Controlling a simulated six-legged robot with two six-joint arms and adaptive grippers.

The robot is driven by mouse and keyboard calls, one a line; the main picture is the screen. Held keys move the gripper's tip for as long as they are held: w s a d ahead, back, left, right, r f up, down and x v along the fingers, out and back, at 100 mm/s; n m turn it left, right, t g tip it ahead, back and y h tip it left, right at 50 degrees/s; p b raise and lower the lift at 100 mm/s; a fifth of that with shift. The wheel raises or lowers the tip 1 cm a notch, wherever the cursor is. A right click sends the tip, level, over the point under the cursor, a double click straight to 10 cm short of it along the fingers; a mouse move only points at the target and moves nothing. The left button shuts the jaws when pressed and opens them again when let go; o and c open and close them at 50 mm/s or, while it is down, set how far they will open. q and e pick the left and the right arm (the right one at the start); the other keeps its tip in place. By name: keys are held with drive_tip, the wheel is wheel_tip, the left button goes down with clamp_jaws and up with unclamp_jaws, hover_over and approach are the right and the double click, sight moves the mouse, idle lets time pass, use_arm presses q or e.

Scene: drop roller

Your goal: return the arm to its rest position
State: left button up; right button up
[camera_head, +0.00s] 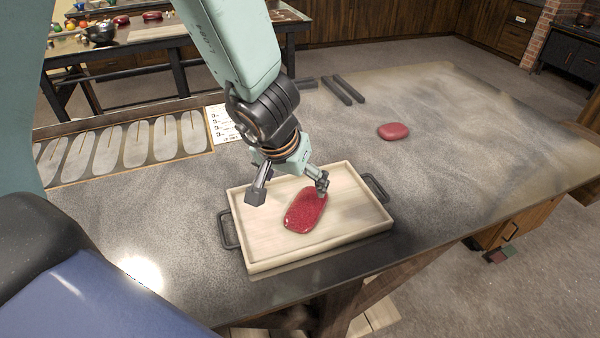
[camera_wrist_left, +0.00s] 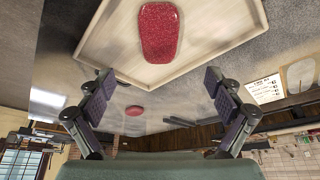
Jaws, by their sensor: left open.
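My left gripper (camera_head: 290,190) is open and empty above the wooden tray (camera_head: 262,250). Its two fingers are spread wide apart in the left wrist view (camera_wrist_left: 155,95). A speckled red oblong piece (camera_head: 305,211) lies flat in the tray, below and in front of the fingers. It also shows in the left wrist view (camera_wrist_left: 158,32), apart from both fingers. My left arm reaches down from the top of the head view. My right gripper is in neither view.
The tray has black side handles (camera_head: 228,230) and sits near the table's front edge. A second red piece (camera_head: 393,131) lies on the dark tabletop (camera_head: 470,130). Dark bars (camera_head: 343,90), a printed sheet (camera_head: 222,124) and a rack of pale oval slots (camera_head: 137,143) lie farther back. The table's right side is clear.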

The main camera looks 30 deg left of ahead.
sight(304, 208)
use_arm(q)
drive_tip(key=b+x, duration=0.7)
drive_tip(key=x, duration=0.4)
drive_tip(key=shift+f, duration=0.25)
drive_tip(key=shift+w+f+b, duration=0.3)
drive_tip(key=shift+f+b, duration=0.25)
drive_tip(key=shift+b, duration=0.05)
drive_tip(key=shift+r, duration=0.15)
drive_tip(key=shift+s+r, duration=0.1)
